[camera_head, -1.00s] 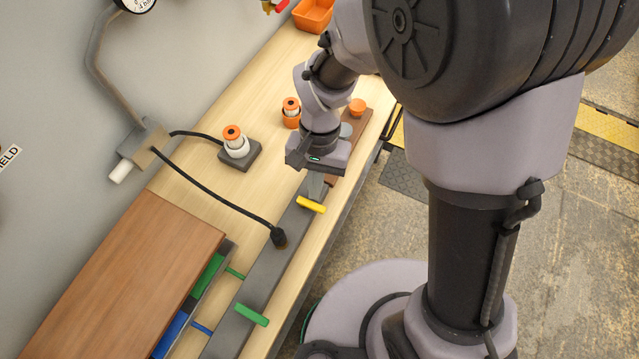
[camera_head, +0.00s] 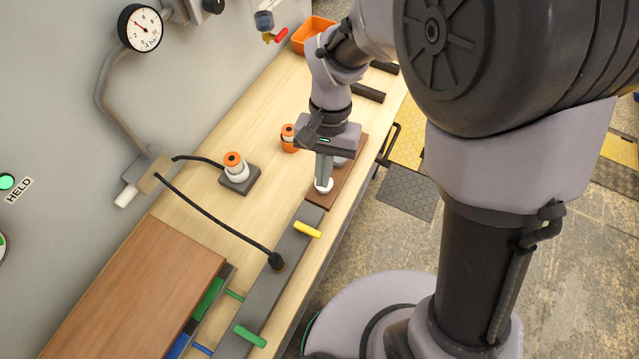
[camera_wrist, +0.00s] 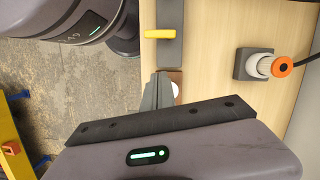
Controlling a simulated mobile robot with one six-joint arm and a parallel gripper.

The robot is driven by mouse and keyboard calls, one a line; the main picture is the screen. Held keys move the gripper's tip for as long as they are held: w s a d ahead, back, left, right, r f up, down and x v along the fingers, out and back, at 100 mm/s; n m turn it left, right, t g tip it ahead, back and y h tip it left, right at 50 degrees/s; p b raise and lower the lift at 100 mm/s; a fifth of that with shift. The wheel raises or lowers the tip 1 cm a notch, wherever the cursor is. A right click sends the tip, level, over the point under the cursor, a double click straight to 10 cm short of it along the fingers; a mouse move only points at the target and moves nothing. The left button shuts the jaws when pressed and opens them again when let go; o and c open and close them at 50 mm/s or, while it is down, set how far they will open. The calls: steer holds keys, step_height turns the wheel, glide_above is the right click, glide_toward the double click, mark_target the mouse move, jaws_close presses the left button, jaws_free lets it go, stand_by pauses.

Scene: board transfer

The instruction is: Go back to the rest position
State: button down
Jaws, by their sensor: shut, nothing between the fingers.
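My gripper (camera_head: 324,185) is shut and empty. In the head view its fingertips are above the brown board (camera_head: 350,180) at the right part of the bench, beside a small white round piece on that board. In the wrist view the shut fingers (camera_wrist: 158,92) point up the picture toward the dark grey bar, and the white piece shows partly behind them. The yellow handle (camera_head: 307,230) lies across the grey bar (camera_head: 294,250), apart from my fingers, and it also shows in the wrist view (camera_wrist: 164,34).
A white and orange plug stands on a grey block (camera_head: 240,181). A black cable (camera_head: 205,212) runs to the bar. A green handle (camera_head: 250,336) is nearer. A brown-topped box (camera_head: 140,295) stands left. An orange bin (camera_head: 312,36) is at the far end. A gauge (camera_head: 140,28) hangs on the wall.

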steer(key=shift+v, duration=0.9)
steer(key=shift+w+d+r, duration=0.1)
steer(key=shift+d, duration=0.05)
